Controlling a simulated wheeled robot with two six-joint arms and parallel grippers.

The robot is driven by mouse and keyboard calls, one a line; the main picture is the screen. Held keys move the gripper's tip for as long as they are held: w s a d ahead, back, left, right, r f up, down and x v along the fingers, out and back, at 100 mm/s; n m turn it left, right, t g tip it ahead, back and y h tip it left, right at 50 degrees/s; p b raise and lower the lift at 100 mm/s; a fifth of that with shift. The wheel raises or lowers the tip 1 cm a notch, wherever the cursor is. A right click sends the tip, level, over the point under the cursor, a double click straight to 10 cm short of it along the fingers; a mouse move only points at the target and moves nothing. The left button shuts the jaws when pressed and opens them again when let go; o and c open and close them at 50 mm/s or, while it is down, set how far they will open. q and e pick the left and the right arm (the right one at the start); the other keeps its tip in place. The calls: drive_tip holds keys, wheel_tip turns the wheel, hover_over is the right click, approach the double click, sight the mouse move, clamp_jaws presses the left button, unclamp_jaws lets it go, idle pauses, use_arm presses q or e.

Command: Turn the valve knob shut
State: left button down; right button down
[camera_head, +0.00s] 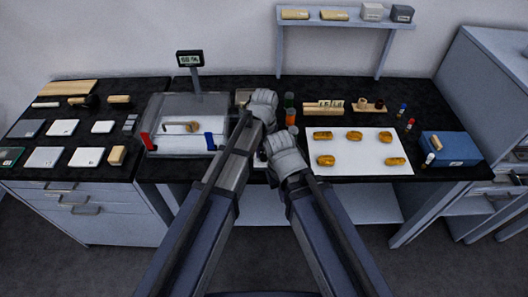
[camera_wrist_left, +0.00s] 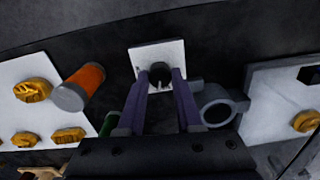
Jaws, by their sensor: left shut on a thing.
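The valve knob (camera_wrist_left: 159,72) is a small black round knob on a pale square plate (camera_wrist_left: 142,55), seen top middle in the left wrist view. My left gripper (camera_wrist_left: 158,84) has its two purple fingers on either side of the knob and is shut on it. In the head view my left gripper (camera_head: 262,100) is over the back middle of the dark bench, and it and its arm hide the knob. My right arm's end (camera_head: 287,158) is just in front and to the right; its fingers cannot be made out.
A grey ring-shaped part (camera_wrist_left: 219,104) stands close beside my left fingers. An orange cylinder (camera_wrist_left: 84,82) stands on the other side. A white sheet (camera_head: 372,142) with several amber pieces lies to the right. A clear-walled box (camera_head: 182,112) stands to the left.

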sight(264, 154)
use_arm(q)
drive_tip(key=shift+n, duration=1.3)
drive_tip(key=c, duration=0.6)
unclamp_jaws()
drive_tip(key=shift+r, duration=0.1)
wheel_tip(264, 154, up, 8)
drive_tip(key=p, duration=0.8)
drive_tip(key=shift+f, duration=0.2)
